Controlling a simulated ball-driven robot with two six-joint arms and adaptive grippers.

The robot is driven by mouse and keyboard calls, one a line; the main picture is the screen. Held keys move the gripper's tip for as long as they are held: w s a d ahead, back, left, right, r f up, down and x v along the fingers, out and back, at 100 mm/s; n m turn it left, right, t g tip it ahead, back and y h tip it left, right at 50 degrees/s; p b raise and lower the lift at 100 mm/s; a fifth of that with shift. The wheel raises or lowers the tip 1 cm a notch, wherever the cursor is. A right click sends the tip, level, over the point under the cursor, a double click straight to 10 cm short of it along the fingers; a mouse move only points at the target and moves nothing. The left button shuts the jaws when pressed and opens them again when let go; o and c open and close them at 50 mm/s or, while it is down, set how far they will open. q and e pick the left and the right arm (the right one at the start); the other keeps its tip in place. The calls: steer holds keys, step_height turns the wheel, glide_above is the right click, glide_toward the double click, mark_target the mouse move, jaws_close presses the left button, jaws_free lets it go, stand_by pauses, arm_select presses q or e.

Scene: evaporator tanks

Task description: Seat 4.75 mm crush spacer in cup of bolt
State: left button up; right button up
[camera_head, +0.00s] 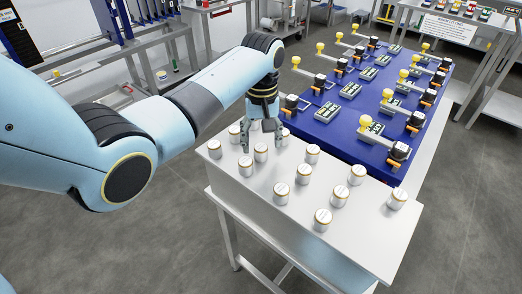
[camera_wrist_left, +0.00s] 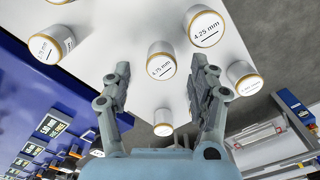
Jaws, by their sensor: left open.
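Several white canisters with gold rims stand on the near part of the table. In the left wrist view the spacer canister marked 4.75 mm (camera_wrist_left: 160,60) stands upright between and beyond my open fingers. One marked 4.25 mm (camera_wrist_left: 205,28) stands beside it, up and to the right. My left gripper (camera_head: 262,148) points down among the rear canisters, open and empty; it also shows in the left wrist view (camera_wrist_left: 161,72). Fixtures with yellow knobs (camera_head: 366,121) stand in rows on a blue mat (camera_head: 330,137). I cannot tell which part is the bolt's cup. My right gripper is not in view.
Neighbouring canisters stand close around my left gripper, one at the left (camera_head: 214,148). Other canisters (camera_head: 323,219) fill the near part of the white table (camera_head: 370,240). Small labelled displays (camera_head: 326,112) stand between the fixtures. Other benches stand behind.

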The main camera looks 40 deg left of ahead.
arm_select(q)
steer(key=shift+f, duration=1.4)
jaws_close()
